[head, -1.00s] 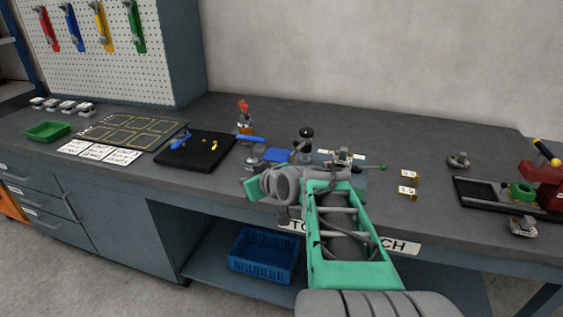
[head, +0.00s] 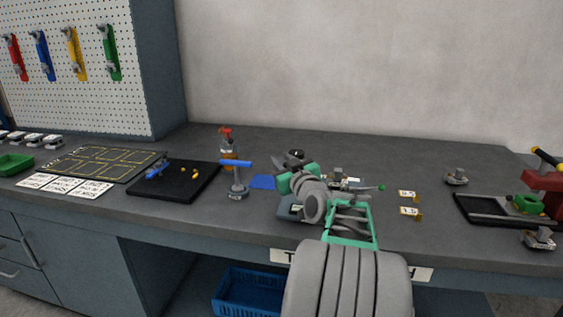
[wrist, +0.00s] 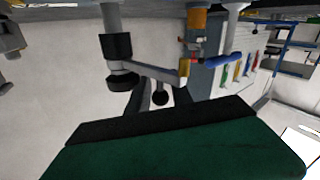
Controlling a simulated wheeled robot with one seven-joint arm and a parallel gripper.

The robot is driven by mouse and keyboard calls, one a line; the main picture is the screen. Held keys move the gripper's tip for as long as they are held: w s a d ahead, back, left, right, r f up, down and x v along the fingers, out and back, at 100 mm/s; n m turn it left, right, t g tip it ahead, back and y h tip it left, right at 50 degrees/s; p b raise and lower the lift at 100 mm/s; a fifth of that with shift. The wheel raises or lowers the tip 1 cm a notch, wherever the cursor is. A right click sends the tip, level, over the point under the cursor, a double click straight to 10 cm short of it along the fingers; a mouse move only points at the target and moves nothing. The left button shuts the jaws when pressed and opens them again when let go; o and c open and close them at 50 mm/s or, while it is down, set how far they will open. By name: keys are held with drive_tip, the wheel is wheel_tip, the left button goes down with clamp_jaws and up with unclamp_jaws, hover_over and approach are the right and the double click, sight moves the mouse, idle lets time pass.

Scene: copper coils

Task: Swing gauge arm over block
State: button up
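My gripper (head: 293,175) is over the middle of the bench, right at the gauge stand, and covers most of it in the head view. Only the black top (head: 296,154) of what seems to be the gauge stand shows behind it. In the wrist view, a grey post with a black clamp (wrist: 118,55) carries a thin gauge arm (wrist: 152,73) reaching right. A dark green part with a black edge, seemingly my gripper, fills the bottom. Finger opening and any contact are unclear. I cannot make out the block.
A blue-handled stand (head: 238,180) and a blue pad (head: 263,182) are left of my gripper. A fixture with a green-knobbed lever (head: 381,187) is close on the right. Two small tagged pieces (head: 409,203) lie beyond it. A black mat (head: 150,190) is farther left.

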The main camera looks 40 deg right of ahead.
drive_tip(key=shift+c, duration=0.6)
clamp_jaws()
drive_tip(key=shift+f, duration=0.1)
idle(0.6)
